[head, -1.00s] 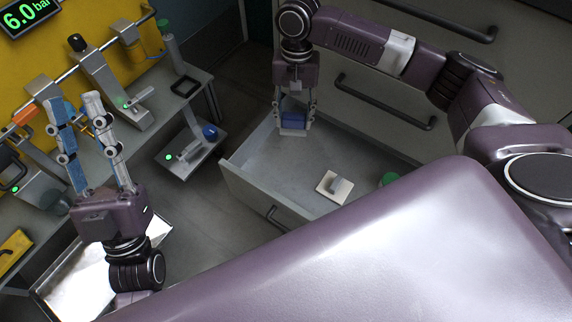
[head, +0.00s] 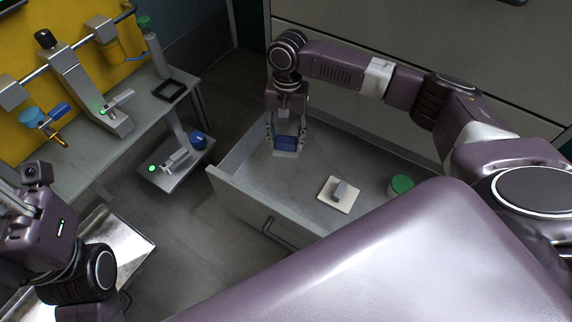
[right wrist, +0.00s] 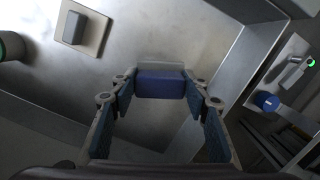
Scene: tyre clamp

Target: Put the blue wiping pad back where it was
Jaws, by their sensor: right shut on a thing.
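The blue wiping pad (head: 286,143) is held in the open drawer, near its far left corner. A light grey part shows below the blue part. My right gripper (head: 287,136) points down with its fingers on either side of the blue part, shut on it. In the right wrist view the blue pad (right wrist: 161,84) sits between the fingertips, its pale edge close to the drawer floor; whether it touches the floor I cannot tell. My left gripper (head: 38,174) is only partly in the head view at the left edge; its fingertips are cut off.
The drawer (head: 235,203) also holds a cream plate with a grey block (head: 334,203) and a green-topped container (head: 400,186). A bench with clamps (head: 150,110), a small stand with a blue knob (head: 172,178) and a metal tray (head: 120,248) stand left. Drawer floor between the items is clear.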

